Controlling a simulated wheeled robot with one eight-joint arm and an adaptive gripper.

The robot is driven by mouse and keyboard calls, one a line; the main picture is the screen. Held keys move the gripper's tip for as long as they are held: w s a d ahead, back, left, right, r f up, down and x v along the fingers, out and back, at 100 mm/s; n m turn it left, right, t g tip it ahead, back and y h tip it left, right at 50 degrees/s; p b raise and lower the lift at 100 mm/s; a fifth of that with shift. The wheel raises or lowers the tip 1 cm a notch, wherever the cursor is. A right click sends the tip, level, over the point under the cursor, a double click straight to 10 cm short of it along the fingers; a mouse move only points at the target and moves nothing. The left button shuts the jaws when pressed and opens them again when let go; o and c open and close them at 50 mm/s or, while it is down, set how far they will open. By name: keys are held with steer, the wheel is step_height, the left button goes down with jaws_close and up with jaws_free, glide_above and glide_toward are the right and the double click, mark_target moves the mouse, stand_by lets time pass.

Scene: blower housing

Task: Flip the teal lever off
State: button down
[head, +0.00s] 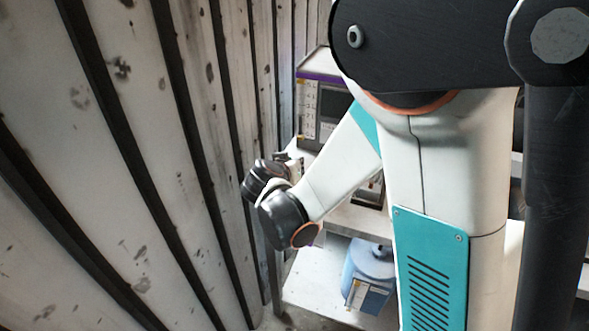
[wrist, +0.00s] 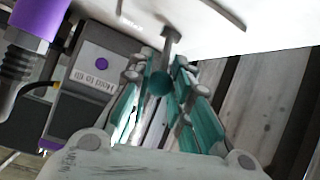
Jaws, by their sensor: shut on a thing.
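In the wrist view, my gripper (wrist: 160,68) has its fingers closed in around a round teal knob (wrist: 160,82). A short grey stem (wrist: 171,42) runs from the knob up to a pale panel (wrist: 230,20). This looks like the teal lever, gripped between the fingers. The fingers have teal sides and hide part of the knob. I cannot tell the lever's on or off position. In the head view, my arm's wrist hides most of the gripper, and the lever does not show.
In the head view, a purple-edged machine (head: 309,112) is behind my arm. A blue container (head: 370,265) stands on a lower shelf; a ribbed wall (head: 150,170) is left.

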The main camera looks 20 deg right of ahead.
stand_by(0.5)
steer(key=c, duration=1.4)
jaws_free()
steer(key=shift+s+a, duration=0.1)
steer(key=shift+a, duration=0.05)
steer(key=v, duration=0.7)
steer(key=shift+s+a, duration=0.1)
